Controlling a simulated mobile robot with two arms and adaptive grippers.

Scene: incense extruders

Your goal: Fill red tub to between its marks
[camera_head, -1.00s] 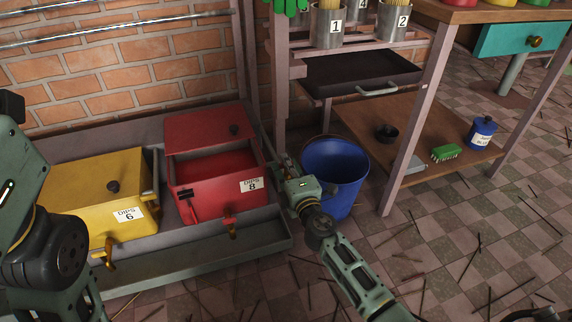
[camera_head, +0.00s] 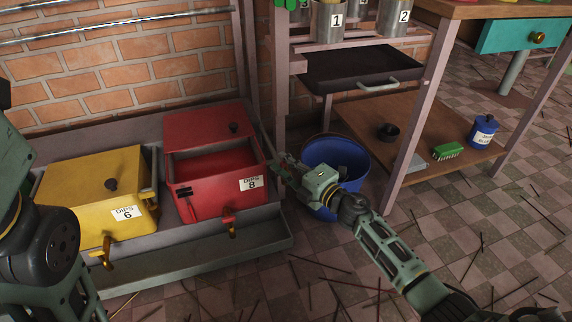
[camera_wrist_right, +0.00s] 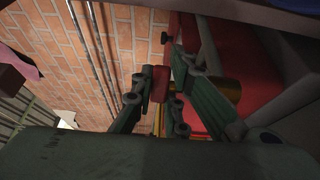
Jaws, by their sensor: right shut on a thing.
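The red tub (camera_head: 205,200), labelled DIPS 8, stands on a grey trough bench. Its lid (camera_head: 208,128) with a dark knob sits toward the back, leaving the front open onto a dark red interior (camera_head: 212,162); I cannot tell the level. A small dark fitting (camera_head: 184,192) is on its front, and a brass tap (camera_head: 231,228) at the bottom. My right gripper (camera_head: 281,166) is at the tub's right side. In the right wrist view it is shut on a small red handle (camera_wrist_right: 157,86), near a brass cylinder (camera_wrist_right: 216,91). My left gripper is out of view.
A yellow tub (camera_head: 92,190), labelled DIPS 6, stands left of the red one. A blue bucket (camera_head: 345,160) is just behind my right gripper. A wooden shelf unit (camera_head: 385,140) with a dark tray (camera_head: 360,74) stands to the right. Loose sticks lie on the floor.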

